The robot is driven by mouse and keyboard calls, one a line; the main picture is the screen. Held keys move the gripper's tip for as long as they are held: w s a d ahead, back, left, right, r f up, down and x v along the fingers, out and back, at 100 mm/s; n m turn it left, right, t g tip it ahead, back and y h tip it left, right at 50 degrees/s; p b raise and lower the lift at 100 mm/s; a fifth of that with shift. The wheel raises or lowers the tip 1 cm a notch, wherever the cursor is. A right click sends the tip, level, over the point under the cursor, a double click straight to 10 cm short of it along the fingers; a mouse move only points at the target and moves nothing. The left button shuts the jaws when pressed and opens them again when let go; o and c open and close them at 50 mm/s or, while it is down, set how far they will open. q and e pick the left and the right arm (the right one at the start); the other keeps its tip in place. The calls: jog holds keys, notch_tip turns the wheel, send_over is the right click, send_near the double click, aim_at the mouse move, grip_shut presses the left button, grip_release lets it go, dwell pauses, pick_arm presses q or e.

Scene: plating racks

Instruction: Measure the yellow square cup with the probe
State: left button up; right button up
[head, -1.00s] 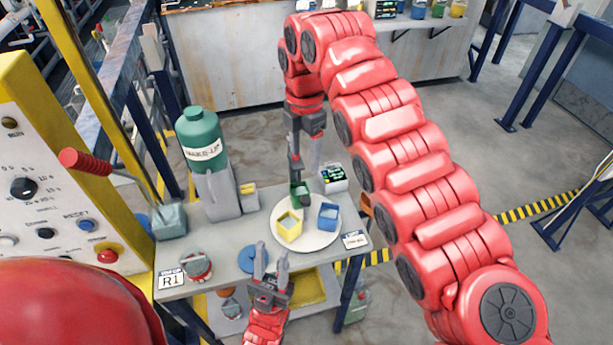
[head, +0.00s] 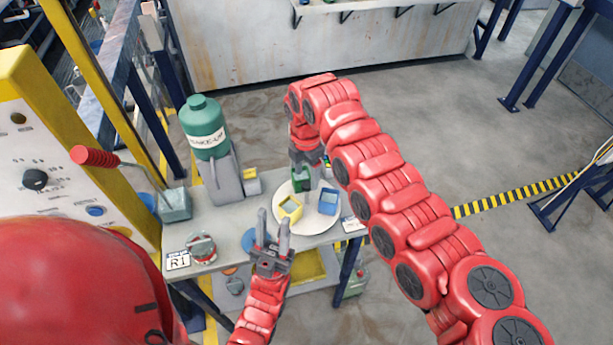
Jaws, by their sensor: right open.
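The yellow square cup (head: 290,207) stands on a round white plate (head: 313,221) on the grey table. A blue cup (head: 328,202) stands to its right, and a green cup (head: 298,184) behind it is partly hidden by my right gripper. My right gripper (head: 308,180) is open and points down at the back of the plate, close to the green cup. Whether it touches that cup I cannot tell. My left gripper (head: 273,220) is open and empty, fingers pointing up the picture, in front of the yellow cup. I cannot make out the probe.
A green bottle (head: 205,125) stands in a grey holder at the back left of the table. A red-handled lever (head: 95,157) and a round red-grey item (head: 202,247) by the R1 label (head: 178,260) are at the left. A blue disc (head: 249,241) lies behind my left gripper.

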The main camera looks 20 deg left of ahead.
aim_at(307, 184)
jog(key=shift+f+p, duration=0.45)
jog(key=shift+f, duration=1.4)
grip_shut()
